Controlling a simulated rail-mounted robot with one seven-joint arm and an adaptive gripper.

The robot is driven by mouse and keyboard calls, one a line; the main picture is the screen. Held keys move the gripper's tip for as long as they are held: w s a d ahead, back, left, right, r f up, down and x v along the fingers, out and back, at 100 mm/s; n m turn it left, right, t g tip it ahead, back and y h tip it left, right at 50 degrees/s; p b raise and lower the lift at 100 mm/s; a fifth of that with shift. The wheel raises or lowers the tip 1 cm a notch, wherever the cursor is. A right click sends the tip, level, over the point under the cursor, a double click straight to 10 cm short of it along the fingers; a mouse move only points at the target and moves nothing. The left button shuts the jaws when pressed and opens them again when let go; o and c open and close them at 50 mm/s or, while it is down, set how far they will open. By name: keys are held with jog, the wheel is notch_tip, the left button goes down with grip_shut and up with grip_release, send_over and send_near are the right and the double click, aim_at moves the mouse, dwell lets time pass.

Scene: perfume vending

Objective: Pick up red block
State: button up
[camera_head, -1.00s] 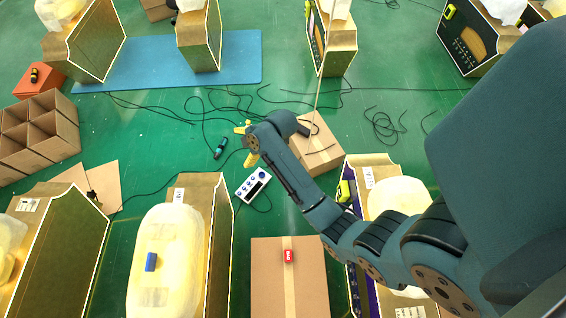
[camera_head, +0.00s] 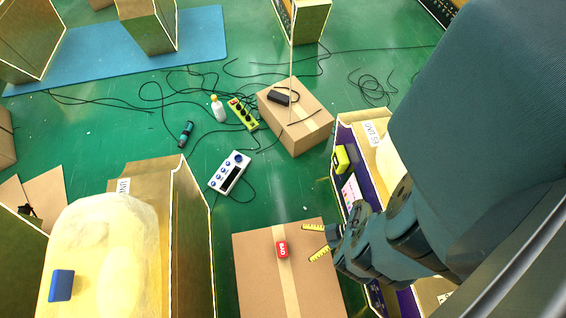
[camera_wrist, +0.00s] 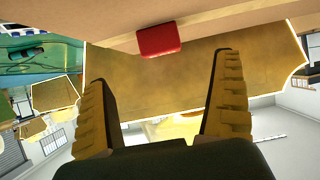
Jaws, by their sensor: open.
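The red block (camera_head: 282,249), with white lettering on it, lies on the tape strip of a closed cardboard box (camera_head: 257,274) on the floor. My gripper (camera_head: 316,241) is open, its yellow fingers to the right of the block and pointing towards it, apart from it. In the wrist view the red block (camera_wrist: 159,39) shows beyond the fingertips, a little left of the middle between the two open fingers (camera_wrist: 161,66). Nothing is between the fingers.
A tall cabinet with a blue block (camera_head: 61,285) on its pale top stands at left. Another cabinet (camera_head: 345,130) stands close by my arm at right. A white control box (camera_head: 230,173), a cardboard box (camera_head: 296,118) and loose cables lie on the green floor behind.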

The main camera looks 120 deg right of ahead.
aim_at(283, 250)
jog(key=b+x, duration=0.1)
jog(key=x, duration=0.4)
jog(key=shift+w, duration=0.4)
jog(key=shift+w+d+f, duration=0.15)
jog(key=shift+f, duration=0.05)
jog(key=x, duration=0.1)
jog(key=b+x, duration=0.1)
jog(key=x, duration=0.2)
jog(key=shift+w+r+b, duration=0.2)
jog(key=shift+w+b, duration=0.1)
jog(key=shift+w+d+f, duration=0.1)
jog(key=shift+w+d, duration=0.05)
jog(key=shift+d, duration=0.1)
